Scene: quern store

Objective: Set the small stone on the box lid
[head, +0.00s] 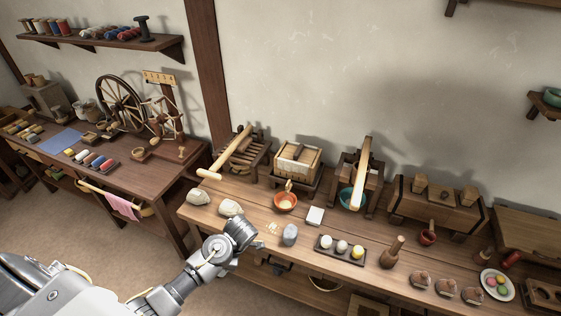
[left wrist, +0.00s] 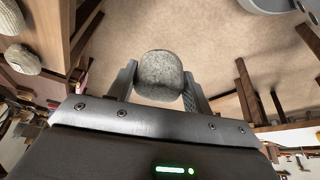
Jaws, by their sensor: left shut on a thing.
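A small grey speckled stone (left wrist: 160,75) is between the two fingers of my left gripper (left wrist: 157,84) in the left wrist view, with both fingers against its sides. In the head view my left gripper (head: 250,238) is at the front edge of the right-hand table, and the held stone is hidden there. A wooden box (head: 436,211) with small wooden blocks on top stands at the back right of this table. A flat wooden lid-like surface (head: 530,232) shows at the far right. I cannot tell which one is the box lid. My right gripper is not in view.
Two pale stones (head: 230,208) and a grey stone (head: 289,235) lie on the table (head: 262,212) near my left gripper.

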